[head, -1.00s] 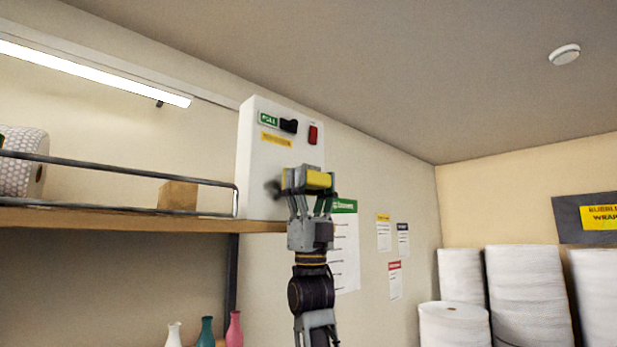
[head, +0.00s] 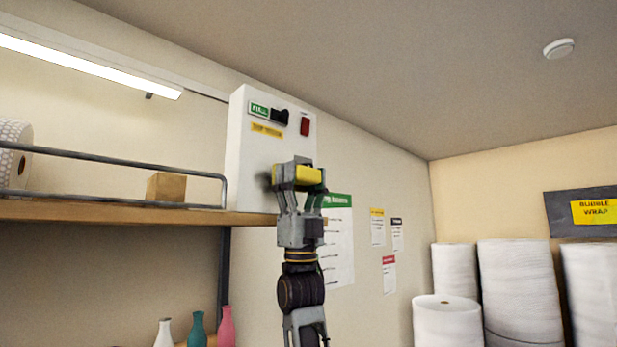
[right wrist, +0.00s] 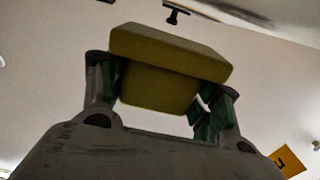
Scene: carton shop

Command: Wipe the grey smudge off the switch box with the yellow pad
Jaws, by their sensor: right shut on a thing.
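The white switch box (head: 243,140) is on the wall at the end of the shelf in the head view. It bears a green label, a black switch, a red switch and a yellow label. The grey smudge (head: 267,178) shows as a small dark patch low on its front, just left of the pad; the rest may be hidden. My right gripper (head: 299,190) is shut on the yellow pad (head: 298,175), in front of the box's lower part. The pad also shows between the fingers in the right wrist view (right wrist: 165,60). I cannot tell whether it touches the box. My left gripper is not in view.
A wooden shelf (head: 120,211) with a metal rail runs left of the box and carries a small cardboard box (head: 172,188) and a white roll (head: 14,155). Vases stand below. Papers hang on the wall to the right. White wrap rolls (head: 515,290) stand at the right.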

